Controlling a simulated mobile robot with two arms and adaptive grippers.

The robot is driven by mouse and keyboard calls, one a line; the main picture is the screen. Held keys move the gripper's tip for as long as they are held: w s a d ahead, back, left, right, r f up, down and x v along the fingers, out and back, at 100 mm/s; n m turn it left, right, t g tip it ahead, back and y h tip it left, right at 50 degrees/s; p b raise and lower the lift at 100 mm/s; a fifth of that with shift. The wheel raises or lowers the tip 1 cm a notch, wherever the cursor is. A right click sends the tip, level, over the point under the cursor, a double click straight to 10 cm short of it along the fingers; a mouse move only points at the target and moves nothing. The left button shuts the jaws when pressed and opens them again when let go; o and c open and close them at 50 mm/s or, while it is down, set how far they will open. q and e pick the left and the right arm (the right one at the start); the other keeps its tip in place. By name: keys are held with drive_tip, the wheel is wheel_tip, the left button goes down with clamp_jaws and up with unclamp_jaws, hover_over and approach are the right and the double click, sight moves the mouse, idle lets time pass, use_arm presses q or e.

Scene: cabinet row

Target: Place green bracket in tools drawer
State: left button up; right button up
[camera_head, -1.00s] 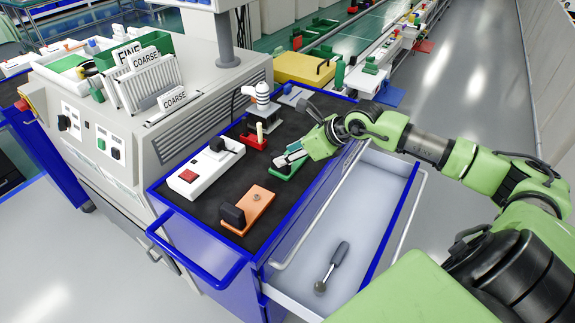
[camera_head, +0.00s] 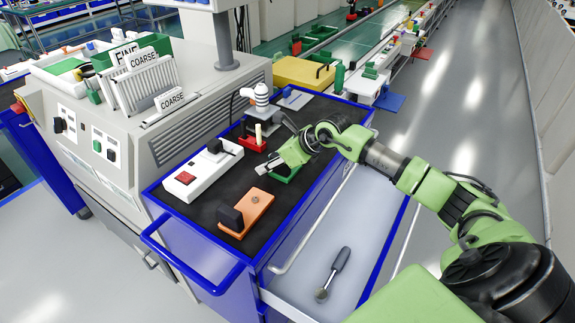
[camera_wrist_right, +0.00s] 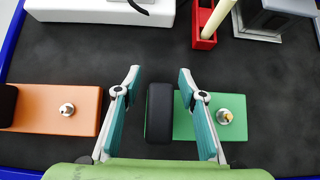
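The green bracket (camera_head: 284,178) lies on the black mat of the blue cart, partly hidden by my right gripper. In the right wrist view the bracket (camera_wrist_right: 218,128) shows its green plate, a bolt and a black upright block (camera_wrist_right: 160,112). My right gripper (camera_wrist_right: 159,75) is open, its two fingers on either side of the black block with gaps to it. In the head view the gripper (camera_head: 268,166) is low over the mat. The open drawer (camera_head: 345,225) below the mat has a pale interior and holds a grey-handled tool (camera_head: 335,271). My left gripper is out of view.
An orange bracket (camera_head: 262,202) lies nearer on the mat. A white box with a red button (camera_head: 195,178), a red holder (camera_head: 250,142) and a white-and-grey device (camera_head: 262,97) stand behind. Much of the drawer floor is clear.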

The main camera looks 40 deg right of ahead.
clamp_jaws()
drive_tip(key=shift+r, duration=0.15)
drive_tip(key=shift+w+r, duration=0.1)
